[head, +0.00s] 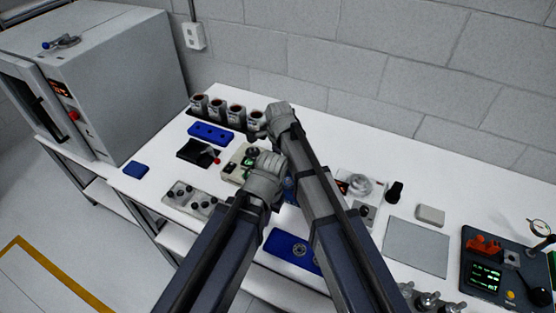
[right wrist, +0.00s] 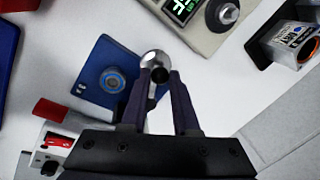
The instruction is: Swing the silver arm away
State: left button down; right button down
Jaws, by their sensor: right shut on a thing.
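In the right wrist view my right gripper (right wrist: 157,90) is shut on a shiny silver rounded piece, which looks like the end of the silver arm (right wrist: 154,58). Beside it, to the left, is a blue plate (right wrist: 92,88) with a round metal disc on it. In the head view my right wrist (head: 282,116) reaches over the middle of the bench and hides its fingers and the silver arm. My left wrist (head: 266,170) is just in front of it, and the left fingers are hidden. A bit of blue (head: 290,190) shows between my arms.
A beige device (head: 236,160) with a green display stands beside the work area. Labelled cans (head: 217,110) line the back, and a black block (head: 195,153) with a red-knobbed lever is to the left. A large grey cabinet (head: 115,75) stands at the left. A grey mat (head: 416,248) is bare.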

jog(key=shift+w+m, duration=0.45)
jog(key=shift+m, duration=0.25)
jog(key=c, duration=0.7)
grip_release()
jog(key=shift+o, duration=0.2)
jog(key=shift+r, duration=0.1)
jog(key=r+p, duration=0.2)
jog(key=s+r+p, duration=0.1)
jog(key=r+p, duration=0.4)
jog(key=shift+s+r+p, duration=0.25)
jog(key=shift+p, duration=0.1)
